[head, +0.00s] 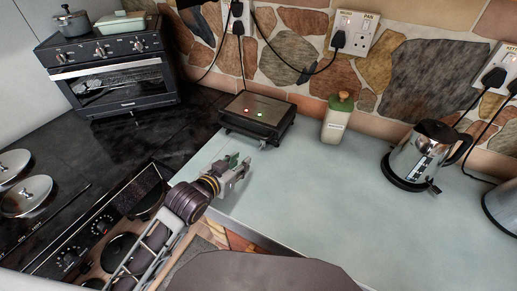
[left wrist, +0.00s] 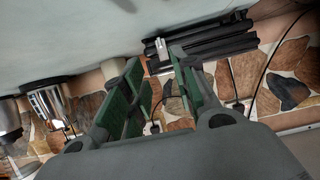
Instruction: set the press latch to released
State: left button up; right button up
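The press (head: 257,116) is a dark, low appliance with a flat brown lid and two small lights, standing closed on the pale worktop near the wall. In the left wrist view the press (left wrist: 212,40) appears upside down, partly behind a finger. A small pale piece on its front, seemingly the latch (left wrist: 160,47), shows near my fingertips; its setting is not clear. My left gripper (head: 241,167) is in front of the press, apart from it. In the left wrist view its green-padded fingers (left wrist: 156,62) are spread with nothing between them. My right gripper is not in view.
A green-capped bottle (head: 337,119) stands right of the press, and a steel kettle (head: 418,155) farther right. A toaster oven (head: 113,72) stands at the back left. A hob (head: 112,230) lies below my left arm. Cords hang from wall sockets (head: 354,33). The middle worktop is clear.

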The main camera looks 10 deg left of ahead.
aim_at(260, 148)
pick_arm(q)
jog(key=shift+x, duration=6.95)
jog(key=shift+a+f, duration=0.1)
jog(key=shift+f, duration=0.05)
grip_shut()
